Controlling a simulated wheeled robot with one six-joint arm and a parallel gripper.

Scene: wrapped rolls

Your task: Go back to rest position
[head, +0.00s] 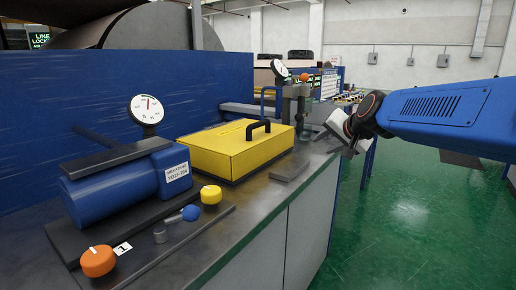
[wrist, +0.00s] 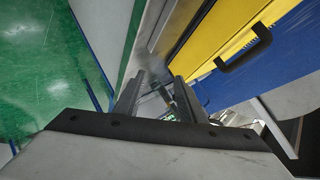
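My gripper (head: 345,130) shows in the head view at the end of my blue arm, over the right edge of the workbench, to the right of the yellow case (head: 230,150). In the wrist view, the two dark fingers of my gripper (wrist: 158,78) stand apart with a gap between them. Nothing is held between them. The yellow case also shows in the wrist view (wrist: 215,40), to the upper right of the fingers and apart from them. In the head view the fingertips are small and partly hidden.
A grey workbench (head: 255,235) carries a blue motor (head: 110,195), a dial gauge (head: 147,110), an orange knob (head: 98,261) and a yellow knob (head: 211,194). A blue panel (head: 60,100) stands behind. Green floor (head: 420,220) to the right is open.

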